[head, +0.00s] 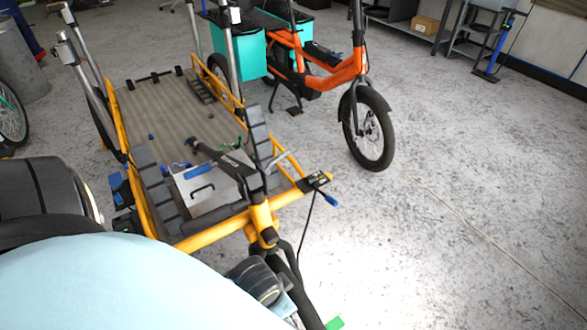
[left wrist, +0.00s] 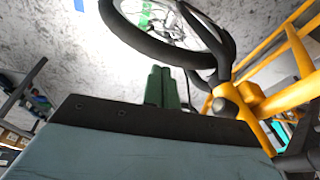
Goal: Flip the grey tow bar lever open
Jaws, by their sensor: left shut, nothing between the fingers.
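The yellow cargo bike (head: 210,238) stands at the centre of the head view, with a black handlebar and stem (head: 228,166) above its front beam. A light grey bar (head: 280,159) angles up at the front right of its bed. I cannot tell for sure whether it is the tow bar lever. In the left wrist view, my left gripper (left wrist: 161,87) shows two dark green fingers shut together and empty. They point towards a black tyre (left wrist: 165,52), left of the yellow frame (left wrist: 285,98). I cannot make out this gripper's fingers in the head view. My right gripper is in neither view.
A grey toolbox (head: 206,190) lies on the ribbed bed. A black box with a blue-tipped lever (head: 318,182) sits at the beam's right end. An orange bike (head: 345,72) stands behind. Open concrete floor (head: 470,200) lies to the right.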

